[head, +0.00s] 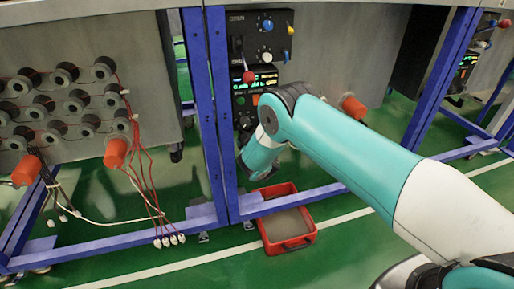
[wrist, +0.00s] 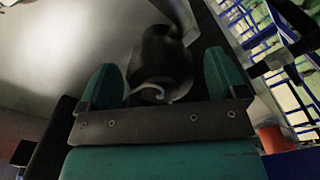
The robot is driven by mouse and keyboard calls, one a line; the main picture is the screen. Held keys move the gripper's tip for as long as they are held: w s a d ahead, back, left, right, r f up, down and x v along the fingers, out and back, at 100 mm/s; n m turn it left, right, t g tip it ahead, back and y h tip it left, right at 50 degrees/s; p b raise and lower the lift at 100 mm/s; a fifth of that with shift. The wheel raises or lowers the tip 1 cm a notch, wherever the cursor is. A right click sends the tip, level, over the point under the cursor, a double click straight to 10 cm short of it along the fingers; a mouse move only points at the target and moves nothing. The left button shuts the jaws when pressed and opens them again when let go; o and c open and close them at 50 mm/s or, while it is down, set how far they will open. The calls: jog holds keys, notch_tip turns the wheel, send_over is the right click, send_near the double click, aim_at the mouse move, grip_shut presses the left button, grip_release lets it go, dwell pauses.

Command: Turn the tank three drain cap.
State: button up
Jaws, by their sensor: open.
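In the wrist view my gripper (wrist: 160,80) is open, with one teal finger on each side of a dark, rounded, cap-like part (wrist: 165,55). This part has a pale curved mark on its lower end and joins a grey pipe-like piece above. I cannot tell whether the fingers touch it, or whether it is the tank three drain cap. No tank number is readable. In the head view my teal arm reaches down under the left-hand control panel (head: 258,75), and its end hides the fingers and whatever is between them.
A red tray (head: 301,243) sits on the green floor below my arm. Blue frame posts (head: 212,120) and a low blue rail (head: 110,238) stand close by. Orange cups (head: 117,152) and hanging wires are at left; another orange part (head: 352,107) is behind my arm.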

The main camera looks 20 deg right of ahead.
jog(key=s+p, duration=1.6)
jog(key=p, duration=0.7)
jog(key=shift+s+p, duration=0.35)
